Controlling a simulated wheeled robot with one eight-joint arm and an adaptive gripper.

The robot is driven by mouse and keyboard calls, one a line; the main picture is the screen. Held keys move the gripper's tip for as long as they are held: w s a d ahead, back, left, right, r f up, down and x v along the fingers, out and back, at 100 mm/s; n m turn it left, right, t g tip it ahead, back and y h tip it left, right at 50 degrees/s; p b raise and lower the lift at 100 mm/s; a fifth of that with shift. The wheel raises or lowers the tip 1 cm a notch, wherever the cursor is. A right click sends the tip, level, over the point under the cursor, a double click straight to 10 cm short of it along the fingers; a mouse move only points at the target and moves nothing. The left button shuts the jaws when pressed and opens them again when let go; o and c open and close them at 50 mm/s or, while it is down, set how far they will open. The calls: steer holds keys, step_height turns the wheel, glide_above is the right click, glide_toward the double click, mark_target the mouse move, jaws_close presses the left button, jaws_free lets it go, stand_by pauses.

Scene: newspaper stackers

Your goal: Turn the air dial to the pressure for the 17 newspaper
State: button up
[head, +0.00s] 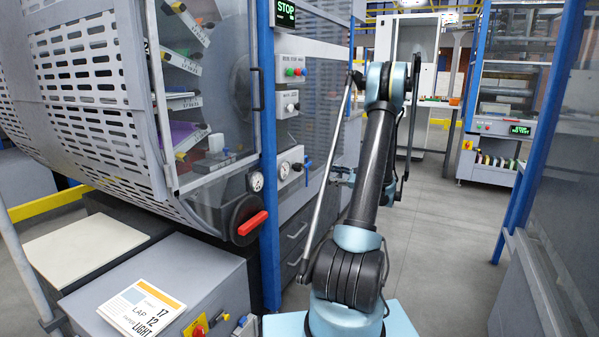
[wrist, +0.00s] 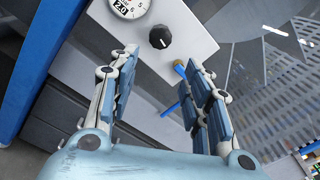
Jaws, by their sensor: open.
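The air dial, a black round knob with a white mark (wrist: 162,37), sits on a pale panel in the wrist view. A round gauge (wrist: 128,6), partly cut off by the top edge, is beside it with a "2.0" label. The panel (head: 290,160) also shows in the head view, with its gauge (head: 284,171). My gripper (wrist: 160,66) is open and empty, its fingers pointing at the panel, with the knob beyond the fingertips and apparently apart from them. A card (head: 143,305) on a grey cabinet shows "17", "12" and "LIGHT". My arm mostly hides the gripper in the head view.
A blue-handled valve (wrist: 180,72) is below the knob, close to the right finger. A blue post (head: 268,160) stands left of the panel. A red-handled rotary switch (head: 250,224) and another gauge (head: 256,181) are nearby. The grey floor (head: 430,230) to the right is clear.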

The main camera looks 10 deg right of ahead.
mark_target(301, 168)
steer(key=w+a+m, duration=0.1)
steer(key=w+a, duration=0.2)
steer(key=a, duration=0.1)
steer(key=w+a+m, duration=0.1)
steer(key=w+a, duration=0.2)
steer(key=a, duration=0.1)
steer(key=w+a+m, duration=0.1)
steer(key=w+a, duration=0.2)
steer(key=a, duration=0.2)
steer(key=shift+w+a, duration=0.1)
steer(key=shift+w, duration=0.3)
steer(key=shift+c, duration=0.5)
steer(key=c, duration=0.7)
